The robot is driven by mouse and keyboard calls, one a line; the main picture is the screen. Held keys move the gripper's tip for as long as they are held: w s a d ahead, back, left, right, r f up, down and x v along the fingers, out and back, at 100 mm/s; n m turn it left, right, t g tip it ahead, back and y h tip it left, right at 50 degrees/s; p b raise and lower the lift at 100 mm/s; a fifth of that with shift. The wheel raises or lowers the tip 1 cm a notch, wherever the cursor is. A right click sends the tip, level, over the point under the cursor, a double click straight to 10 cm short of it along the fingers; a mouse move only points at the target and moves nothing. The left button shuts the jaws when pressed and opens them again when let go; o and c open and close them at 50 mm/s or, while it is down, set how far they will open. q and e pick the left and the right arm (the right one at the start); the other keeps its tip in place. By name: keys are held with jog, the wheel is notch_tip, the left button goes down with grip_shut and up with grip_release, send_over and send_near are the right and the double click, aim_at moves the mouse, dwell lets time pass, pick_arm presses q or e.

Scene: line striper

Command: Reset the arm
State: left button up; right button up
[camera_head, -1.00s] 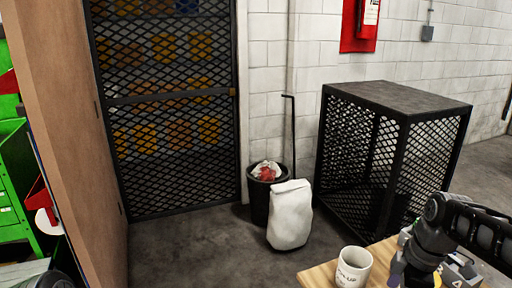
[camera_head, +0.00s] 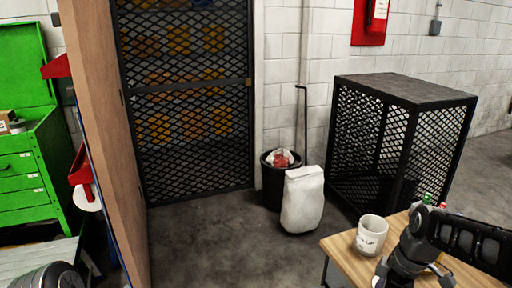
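My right arm comes in from the right edge and bends down over a small wooden table (camera_head: 345,246) at the bottom right. Its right gripper (camera_head: 393,275) is low in the picture, just right of a white mug (camera_head: 370,235) with dark lettering. The gripper and mug look apart. The fingers are small and dark and partly cut off by the bottom edge, so I cannot see whether they are open. My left gripper is not in view.
A black mesh cage (camera_head: 400,90) stands behind the table. A white sack (camera_head: 302,200) and a black bin (camera_head: 272,190) stand by the wall. A brown panel (camera_head: 105,140) and green drawer cabinet (camera_head: 28,170) are at left. The middle floor (camera_head: 220,235) is clear.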

jog(key=s+a+f+m+y, duration=0.1)
jog(key=a+f+m, duration=0.2)
jog(key=a+f, duration=0.55)
jog(key=s+a+f+m+y, duration=0.15)
jog(key=a+f, duration=0.35)
jog(key=f, duration=0.6)
jog(key=s+a+f+m, duration=0.8)
jog(key=s+a+f, duration=0.3)
jog(key=s+f, duration=0.1)
jog(key=shift+s+f, duration=0.35)
jog(key=shift+s, duration=0.3)
